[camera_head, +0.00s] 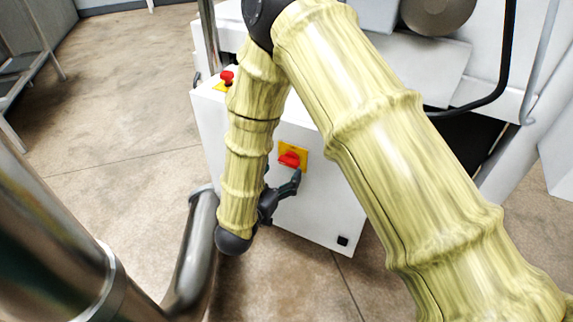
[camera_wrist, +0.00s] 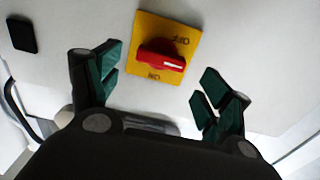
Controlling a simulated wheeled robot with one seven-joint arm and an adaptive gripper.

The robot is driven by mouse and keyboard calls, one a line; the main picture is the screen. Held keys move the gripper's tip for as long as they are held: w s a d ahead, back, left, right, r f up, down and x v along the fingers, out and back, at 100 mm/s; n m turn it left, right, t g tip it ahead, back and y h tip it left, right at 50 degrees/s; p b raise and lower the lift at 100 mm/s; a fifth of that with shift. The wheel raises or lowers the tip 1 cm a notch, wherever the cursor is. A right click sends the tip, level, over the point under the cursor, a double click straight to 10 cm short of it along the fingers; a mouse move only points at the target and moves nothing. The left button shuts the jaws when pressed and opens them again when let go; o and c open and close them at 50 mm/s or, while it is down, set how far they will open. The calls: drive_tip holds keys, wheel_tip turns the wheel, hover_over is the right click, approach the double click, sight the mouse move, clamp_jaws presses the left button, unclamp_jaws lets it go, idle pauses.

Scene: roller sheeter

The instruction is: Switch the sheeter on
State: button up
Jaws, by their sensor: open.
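The sheeter's white control panel (camera_head: 318,215) stands in the middle of the head view. On it is a red rotary switch (camera_head: 290,159) on a yellow plate (camera_head: 301,149). In the wrist view the red switch (camera_wrist: 161,62) lies crosswise on its yellow plate (camera_wrist: 152,28), which carries the words OFF and ON. My gripper (camera_wrist: 157,82) is open, with its green-padded fingers on either side of the switch and apart from it. In the head view my gripper (camera_head: 283,182) is just below the switch, partly hidden by my arm.
A red emergency button (camera_head: 227,77) on a yellow base sits on the panel's top left. A black square (camera_head: 342,241) is at the panel's lower right corner. A black hose (camera_head: 490,98) hangs at the right. Bare floor (camera_head: 120,120) lies to the left.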

sight(287, 163)
drive_tip(key=shift+x, duration=2)
drive_tip(key=c, duration=1)
